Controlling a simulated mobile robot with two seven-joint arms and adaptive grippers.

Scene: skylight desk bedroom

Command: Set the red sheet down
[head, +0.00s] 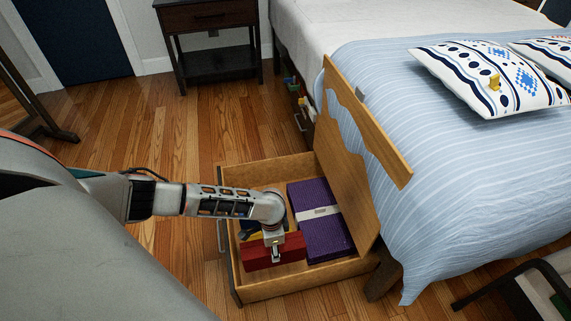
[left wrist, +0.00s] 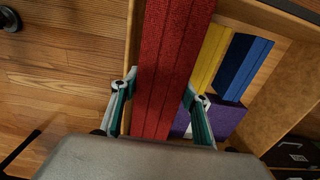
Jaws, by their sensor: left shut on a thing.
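The red sheet (head: 291,249), a folded textured bundle, is held over the open wooden drawer (head: 310,283) near its left front part. It fills the middle of the left wrist view (left wrist: 168,60). My left gripper (head: 274,240) is shut on it, with one finger on each long side, as the left wrist view shows (left wrist: 160,84). Whether the red sheet touches the drawer floor, I cannot tell. A purple folded sheet (head: 328,239) with a pale band lies on the right side of the drawer. My right gripper is not in view.
Yellow (left wrist: 208,58) and blue (left wrist: 240,68) folded sheets lie in the drawer beside the red one, partly hidden by my arm. A tilted wooden panel (head: 345,180) stands at the drawer's right side, against the bed (head: 450,190). Wood floor is clear at left.

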